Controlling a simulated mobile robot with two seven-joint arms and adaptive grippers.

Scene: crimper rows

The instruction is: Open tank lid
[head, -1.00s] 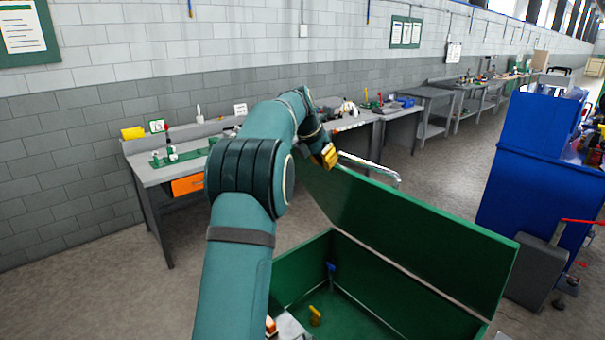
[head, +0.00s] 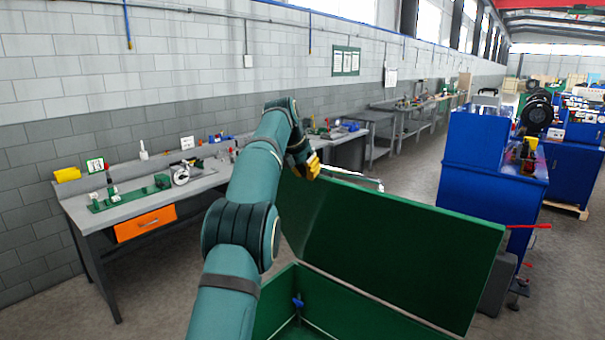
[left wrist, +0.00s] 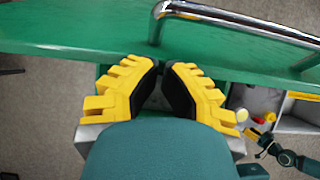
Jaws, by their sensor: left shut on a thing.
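The green tank (head: 285,300) stands at the bottom middle of the head view, its inside partly visible. Its green lid (head: 390,245) is raised, tilted up along the tank's far side. My left gripper (head: 312,166) is at the lid's upper left corner in the head view. In the left wrist view its yellow fingers (left wrist: 162,72) are shut at the edge of the green lid (left wrist: 80,35). A chrome bar handle (left wrist: 235,20) is on the lid beyond the fingers. A small teal, black and yellow arm end (left wrist: 265,140), seemingly my right gripper, shows low right; its jaws are unclear.
A workbench (head: 90,215) with an orange drawer (head: 145,222) stands left, along the wall. More grey benches continue behind the lid. A blue cabinet (head: 485,180) stands right of the lid.

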